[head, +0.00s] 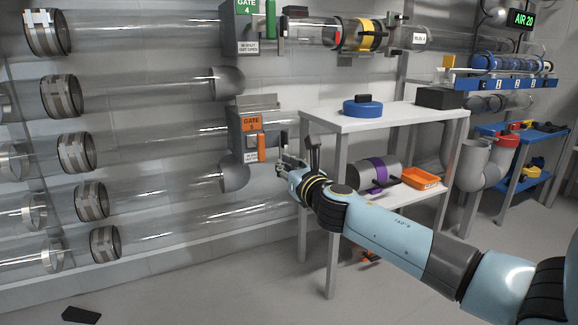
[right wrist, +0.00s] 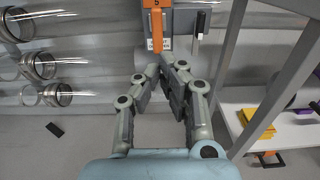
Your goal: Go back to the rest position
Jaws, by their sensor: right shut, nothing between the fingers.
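My right gripper (head: 284,164) is shut and empty. It is in front of the wall of clear tubes, just below and to the right of the gate 5 box (head: 238,126), which has an orange label and an orange handle (head: 262,148). In the right wrist view my right gripper (right wrist: 168,64) has its fingertips together, just below the gate 5 box's orange plate (right wrist: 157,20). I cannot tell whether it touches the box. My left gripper is not in view.
A white table (head: 385,116) stands close right of my gripper, with a blue round object (head: 362,108) and a black box (head: 439,97) on top. Its lower shelf holds a purple-banded tube (head: 376,174) and an orange tray (head: 420,179). A black flat piece (head: 81,314) lies on the floor.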

